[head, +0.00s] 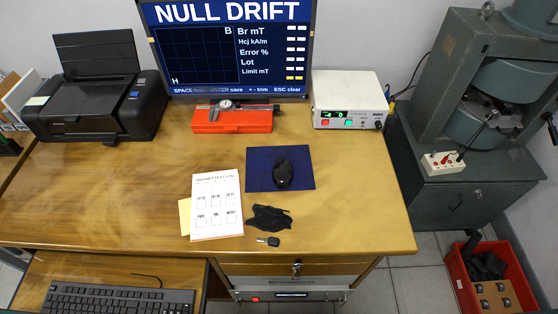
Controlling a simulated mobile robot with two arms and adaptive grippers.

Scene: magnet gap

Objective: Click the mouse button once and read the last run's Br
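A black mouse (283,173) lies on a dark blue mouse pad (258,180) in the middle right of the wooden desk. A monitor (228,48) at the back shows "NULL DRIFT" on a blue banner. Its screen has a dark grid plot at left and rows for Br mT, Hcj kA/m, Error %, Lot and Limit mT. The values beside the rows are small dashes or blocks, white above and yellow at the bottom; I cannot read a number beside Br. Neither gripper shows in the head view.
A notepad (217,206), a black cloth-like piece (269,218) and a key (268,241) lie in front of the pad. A red case (232,120) with a caliper and a white meter (347,98) stand behind. A keyboard (120,300) sits lower left; a grey machine (470,110) stands right.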

